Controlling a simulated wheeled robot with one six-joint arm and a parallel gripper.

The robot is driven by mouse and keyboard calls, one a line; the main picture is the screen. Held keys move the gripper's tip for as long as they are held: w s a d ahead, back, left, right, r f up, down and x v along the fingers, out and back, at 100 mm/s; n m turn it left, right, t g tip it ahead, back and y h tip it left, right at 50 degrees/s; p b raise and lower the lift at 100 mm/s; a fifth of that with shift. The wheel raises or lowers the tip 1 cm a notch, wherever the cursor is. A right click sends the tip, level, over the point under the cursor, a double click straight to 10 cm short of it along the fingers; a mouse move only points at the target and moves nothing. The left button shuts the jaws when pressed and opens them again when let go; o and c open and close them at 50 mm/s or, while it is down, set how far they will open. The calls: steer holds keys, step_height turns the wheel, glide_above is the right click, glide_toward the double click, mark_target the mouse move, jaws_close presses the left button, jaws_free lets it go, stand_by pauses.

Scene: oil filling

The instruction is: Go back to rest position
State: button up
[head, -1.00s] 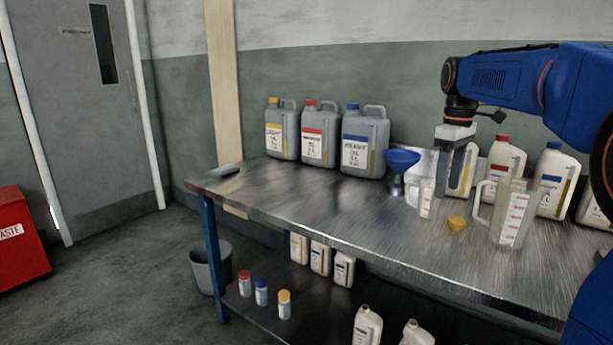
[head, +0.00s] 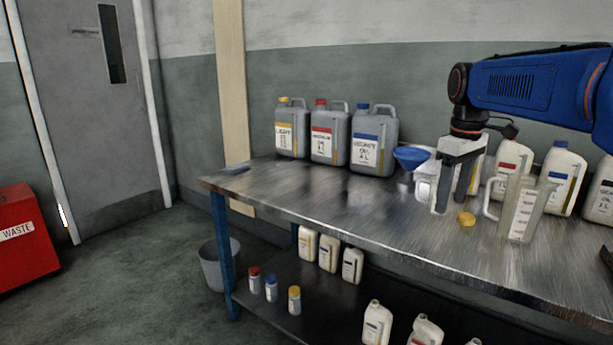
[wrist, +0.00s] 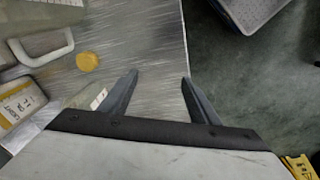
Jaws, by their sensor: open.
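My gripper (head: 456,195) hangs fingers-down over the right part of the metal table (head: 310,205), with its jaws apart. In the wrist view my gripper (wrist: 160,77) shows two dark fingers with nothing between them, above the table surface near its edge. A yellow cap (head: 466,219) lies on the table just right of the fingers; the cap also shows in the wrist view (wrist: 87,61). The blue funnel (head: 411,157) stands left of the gripper. A clear measuring jug (head: 523,210) stands to the right. My gripper partly hides containers behind it.
Three grey canisters (head: 330,135) stand at the back left of the table. White oil bottles (head: 562,180) stand at the back right. Small bottles and jugs are on the lower shelf (head: 330,312). A bin (head: 212,268) and a red waste box (head: 22,240) are left. The table's middle is clear.

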steer(key=s+a+f+m+t, duration=0.2)
steer(key=s+f+m, duration=0.1)
steer(key=s+f, duration=0.6)
steer(key=s+a+f+m+t, duration=0.2)
steer(key=s+f, duration=0.8)
steer(key=s, duration=0.7)
steer(key=shift+s+a+f+m, duration=0.2)
steer(key=shift+a+m, duration=0.3)
steer(key=shift+m, duration=0.3)
